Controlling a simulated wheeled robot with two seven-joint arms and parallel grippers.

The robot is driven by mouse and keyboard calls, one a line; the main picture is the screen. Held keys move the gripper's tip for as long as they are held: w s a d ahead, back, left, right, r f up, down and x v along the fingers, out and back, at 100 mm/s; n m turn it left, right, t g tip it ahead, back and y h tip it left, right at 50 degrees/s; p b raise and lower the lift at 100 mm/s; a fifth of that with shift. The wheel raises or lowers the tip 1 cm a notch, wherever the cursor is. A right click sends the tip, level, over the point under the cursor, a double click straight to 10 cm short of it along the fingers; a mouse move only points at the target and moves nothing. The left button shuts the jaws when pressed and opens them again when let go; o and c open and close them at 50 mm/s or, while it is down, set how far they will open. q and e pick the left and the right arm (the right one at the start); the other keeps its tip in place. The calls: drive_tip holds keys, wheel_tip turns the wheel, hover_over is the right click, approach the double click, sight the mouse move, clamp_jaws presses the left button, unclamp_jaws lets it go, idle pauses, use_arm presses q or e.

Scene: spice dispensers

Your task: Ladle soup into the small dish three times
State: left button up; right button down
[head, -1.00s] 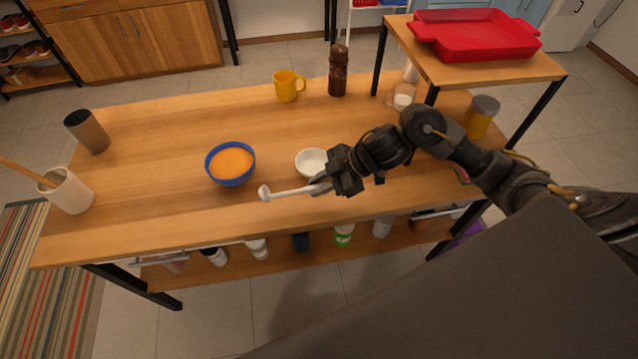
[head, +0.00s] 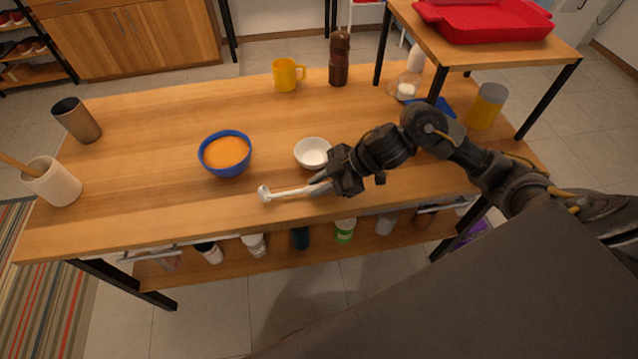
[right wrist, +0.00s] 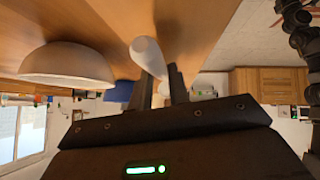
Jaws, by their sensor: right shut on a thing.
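A blue bowl (head: 226,154) of orange soup stands on the wooden table, left of the middle. A small white dish (head: 313,152) stands to its right; it also shows at the left of the right wrist view (right wrist: 66,66). My right gripper (head: 326,184) is shut on the handle of a white ladle (head: 288,192), just in front of the dish. The ladle points left, its small head (head: 264,193) in front of and to the right of the soup bowl, apart from it. My left gripper is not in view.
A yellow mug (head: 286,76) and a brown pepper mill (head: 339,58) stand at the back. A raised shelf (head: 480,45) with a red tray (head: 487,22) is at the right. A utensil crock (head: 54,183) and a metal cup (head: 77,121) stand at the left.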

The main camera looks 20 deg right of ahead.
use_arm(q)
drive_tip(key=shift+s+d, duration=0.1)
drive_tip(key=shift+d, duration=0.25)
use_arm(e)
drive_tip(key=c, duration=1.3)
unclamp_jaws()
drive_tip(key=shift+o, duration=0.2)
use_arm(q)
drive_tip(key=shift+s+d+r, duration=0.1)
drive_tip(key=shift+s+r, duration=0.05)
use_arm(e)
drive_tip(key=v, duration=1.1)
drive_tip(key=shift+a+f, duration=0.1)
